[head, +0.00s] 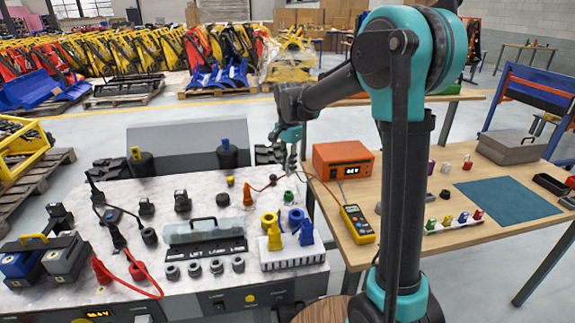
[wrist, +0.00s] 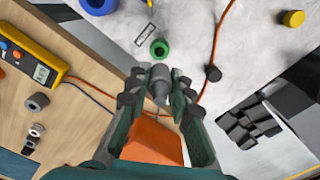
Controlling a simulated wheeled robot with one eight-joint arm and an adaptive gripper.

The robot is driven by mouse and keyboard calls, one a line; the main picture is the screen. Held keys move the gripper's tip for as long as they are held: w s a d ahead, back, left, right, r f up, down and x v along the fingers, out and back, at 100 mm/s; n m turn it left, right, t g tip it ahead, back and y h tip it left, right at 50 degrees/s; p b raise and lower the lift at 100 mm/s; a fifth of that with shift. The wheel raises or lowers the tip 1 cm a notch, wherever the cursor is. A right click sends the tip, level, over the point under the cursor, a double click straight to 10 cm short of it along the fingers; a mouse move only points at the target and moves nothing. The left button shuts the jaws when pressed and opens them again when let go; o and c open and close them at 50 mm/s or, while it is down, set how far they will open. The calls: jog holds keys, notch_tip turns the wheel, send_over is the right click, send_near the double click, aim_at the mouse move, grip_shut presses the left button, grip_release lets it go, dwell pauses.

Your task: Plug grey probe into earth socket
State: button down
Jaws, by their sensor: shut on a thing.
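My gripper (wrist: 158,92) is shut on the grey probe (wrist: 160,78), seen between the fingertips in the wrist view. In the head view my gripper (head: 291,135) hangs above the right end of the light bench, and the probe is too small there to make out clearly. A green ring-shaped socket (wrist: 159,48), probably the earth socket, lies just beyond the probe tip in the wrist view, beside a small label too small to read. The socket also shows in the head view (head: 289,198), below my gripper. The probe looks apart from the socket.
An orange cable (wrist: 214,60) passes right of the socket, through a dark clip (wrist: 213,73). An orange box (head: 343,160) and a yellow meter (head: 356,223) sit on the wooden table. Blue and yellow rings and plugs (head: 305,232) stand in front of the socket.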

jog(key=shift+f, duration=0.1)
jog(key=shift+f, duration=2.8)
jog(key=shift+f, duration=1.3)
jog(key=c, duration=1.3)
grip_release()
